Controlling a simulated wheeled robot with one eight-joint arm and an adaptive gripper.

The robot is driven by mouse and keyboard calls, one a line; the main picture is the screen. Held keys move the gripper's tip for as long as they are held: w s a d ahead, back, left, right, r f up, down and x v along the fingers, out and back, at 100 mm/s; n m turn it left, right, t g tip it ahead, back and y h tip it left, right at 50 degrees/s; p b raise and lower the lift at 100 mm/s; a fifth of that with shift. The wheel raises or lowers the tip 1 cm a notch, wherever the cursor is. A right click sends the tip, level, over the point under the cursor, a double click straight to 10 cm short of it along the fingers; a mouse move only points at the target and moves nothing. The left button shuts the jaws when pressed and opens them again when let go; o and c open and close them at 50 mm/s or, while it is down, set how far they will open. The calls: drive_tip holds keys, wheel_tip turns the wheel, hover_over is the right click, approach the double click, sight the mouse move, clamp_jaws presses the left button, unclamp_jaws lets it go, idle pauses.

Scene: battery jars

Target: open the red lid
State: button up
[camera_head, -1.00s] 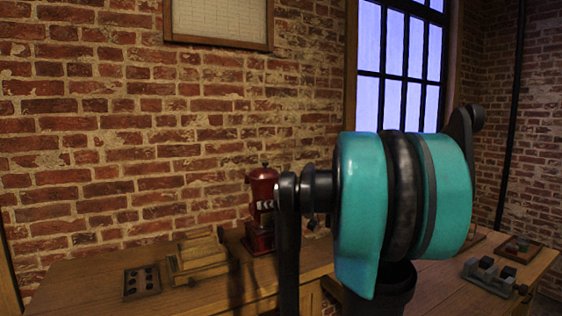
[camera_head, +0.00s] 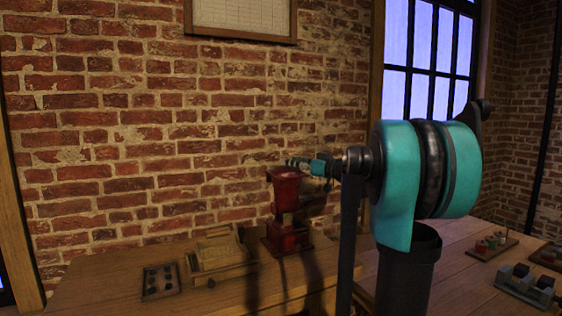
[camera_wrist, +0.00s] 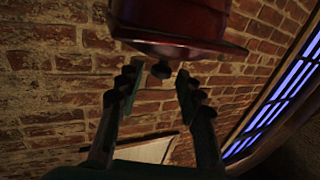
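A red jar-like device (camera_head: 287,238) stands upright on the wooden bench against the brick wall. Its red lid (camera_head: 284,175) is on top. In the head view my gripper (camera_head: 296,164) is at the lid's top, reaching in from the right, and hides the knob.
A wooden block-like apparatus (camera_head: 220,254) and a dark tray with round holes (camera_head: 161,281) sit left of the device. Small trays with blocks (camera_head: 493,245) stand on the bench at right. The brick wall is close behind the device.

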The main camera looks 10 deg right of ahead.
drive_tip(key=x, duration=0.6)
drive_tip(key=shift+w+a, duration=0.15)
drive_tip(key=shift+a, duration=0.05)
clamp_jaws()
